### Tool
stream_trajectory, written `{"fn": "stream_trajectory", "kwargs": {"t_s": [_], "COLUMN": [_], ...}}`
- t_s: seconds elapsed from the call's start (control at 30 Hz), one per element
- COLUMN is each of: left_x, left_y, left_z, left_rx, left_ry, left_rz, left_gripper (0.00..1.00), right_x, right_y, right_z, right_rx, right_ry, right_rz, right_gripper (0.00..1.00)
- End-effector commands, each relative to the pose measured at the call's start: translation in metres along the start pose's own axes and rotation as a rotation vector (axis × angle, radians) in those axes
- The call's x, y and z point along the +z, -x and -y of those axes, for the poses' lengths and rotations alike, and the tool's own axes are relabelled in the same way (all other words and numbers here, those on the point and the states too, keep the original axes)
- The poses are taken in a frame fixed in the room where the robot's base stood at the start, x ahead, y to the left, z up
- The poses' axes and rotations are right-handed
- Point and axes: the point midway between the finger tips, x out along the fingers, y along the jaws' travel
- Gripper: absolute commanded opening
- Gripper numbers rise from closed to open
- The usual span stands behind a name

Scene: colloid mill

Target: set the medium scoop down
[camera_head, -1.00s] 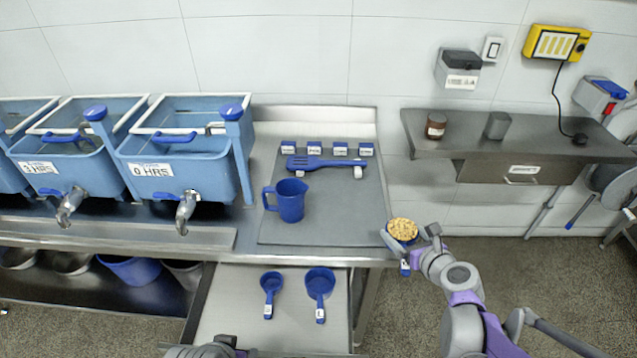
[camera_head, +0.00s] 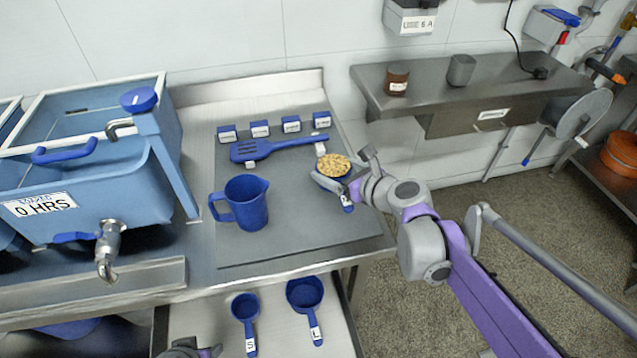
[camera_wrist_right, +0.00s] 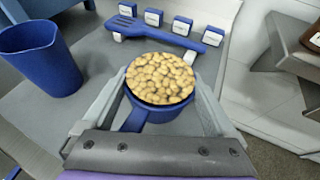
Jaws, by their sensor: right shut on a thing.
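The medium scoop (camera_head: 333,167) is blue and heaped with tan beans or nuts. My right gripper (camera_head: 345,172) is shut on it and holds it level over the right part of the grey mat (camera_head: 310,238). Its labelled handle points down toward the front. In the right wrist view the filled scoop (camera_wrist_right: 160,80) sits between the two fingers. I cannot tell its exact height over the mat. My left gripper (camera_head: 192,349) is only partly in view at the bottom edge, and its jaws are not clear.
A blue jug (camera_head: 246,204) stands on the mat's left part. A blue slotted spatula (camera_head: 270,147) lies on rests behind, before several small labelled blocks (camera_head: 260,129). Scoops marked S (camera_head: 246,308) and L (camera_head: 305,293) lie in the drawer below. The mat's front right is clear.

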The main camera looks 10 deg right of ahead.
Motion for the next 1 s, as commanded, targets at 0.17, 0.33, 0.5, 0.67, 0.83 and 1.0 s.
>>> {"fn": "stream_trajectory", "kwargs": {"t_s": [0.17,0.33,0.5,0.67,0.83,1.0], "left_x": [0.003,0.005,0.007,0.007,0.008,0.008], "left_y": [-0.007,-0.013,-0.021,-0.019,-0.022,-0.021], "left_z": [0.000,0.000,0.000,0.000,0.000,0.000], "left_rx": [0.000,0.000,0.000,0.000,0.000,0.000], "left_ry": [0.000,0.000,0.000,0.000,0.000,0.000], "left_rz": [0.003,0.005,0.008,0.007,0.008,0.008], "left_gripper": [0.50,0.50,0.50,0.50,0.50,0.50], "right_x": [-0.019,-0.036,-0.054,-0.053,-0.057,-0.057], "right_y": [-0.009,-0.015,-0.023,-0.022,-0.024,-0.023], "right_z": [0.000,0.000,0.000,0.000,0.000,0.000], "right_rx": [0.000,0.000,0.000,0.000,0.000,0.000], "right_ry": [0.000,0.000,0.000,0.000,0.000,0.000], "right_rz": [0.000,-0.001,-0.001,0.000,0.000,0.000], "right_gripper": [0.12,0.12,0.12,0.12,0.12,1.00]}}
